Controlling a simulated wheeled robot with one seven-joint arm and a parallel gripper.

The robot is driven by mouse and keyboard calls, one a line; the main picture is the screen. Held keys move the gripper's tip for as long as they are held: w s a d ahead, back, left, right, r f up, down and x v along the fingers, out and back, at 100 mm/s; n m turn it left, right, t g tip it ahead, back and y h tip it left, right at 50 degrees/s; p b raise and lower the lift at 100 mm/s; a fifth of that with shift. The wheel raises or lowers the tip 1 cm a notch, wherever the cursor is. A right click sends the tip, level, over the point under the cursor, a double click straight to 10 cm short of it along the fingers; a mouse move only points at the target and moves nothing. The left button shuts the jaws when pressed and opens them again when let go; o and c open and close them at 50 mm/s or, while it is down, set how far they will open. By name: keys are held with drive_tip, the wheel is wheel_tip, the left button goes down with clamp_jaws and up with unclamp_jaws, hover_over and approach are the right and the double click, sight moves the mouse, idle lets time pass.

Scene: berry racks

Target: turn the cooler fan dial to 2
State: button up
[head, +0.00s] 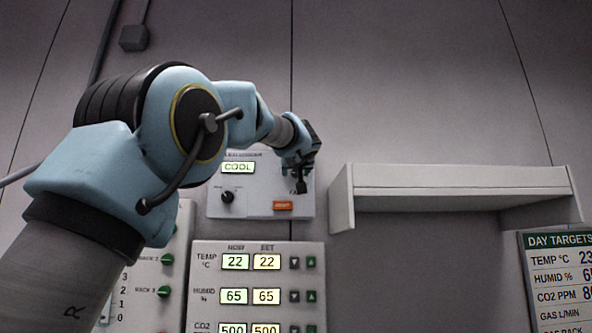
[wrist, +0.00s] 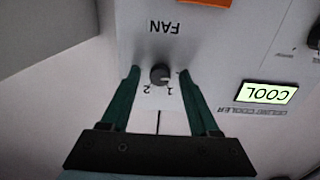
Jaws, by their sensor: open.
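The cooler panel (head: 258,190) is on the wall, with a lit COOL display (head: 238,167). In the wrist view the panel is upside down, and the dark round fan dial (wrist: 160,75) sits by the FAN label, with the marks 1 and 2 on its other side. I cannot tell for sure which mark the dial points to. My gripper (wrist: 159,72) is open, with one green finger on each side of the dial and a gap to each. In the head view my gripper (head: 300,183) covers the dial at the panel's right side.
The panel also has a second black knob (head: 227,197) and an orange button (head: 283,206). A white shelf (head: 460,180) juts out just right of the panel. A climate panel (head: 256,290) with number displays is below. A DAY TARGETS board (head: 558,280) is at lower right.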

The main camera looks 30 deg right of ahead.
clamp_jaws()
idle(0.4)
idle(0.4)
drive_tip(key=m+b, duration=0.1)
drive_tip(key=m, duration=0.4)
drive_tip(key=shift+m, duration=0.4)
drive_tip(key=m, duration=0.6)
drive_tip(key=m+p, duration=0.1)
drive_tip(key=m, duration=0.5)
drive_tip(key=shift+m, duration=0.3)
drive_tip(key=m+p, duration=0.1)
drive_tip(key=m, duration=0.4)
drive_tip(key=shift+f+m+p, duration=0.1)
drive_tip(key=shift+m+p, duration=0.2)
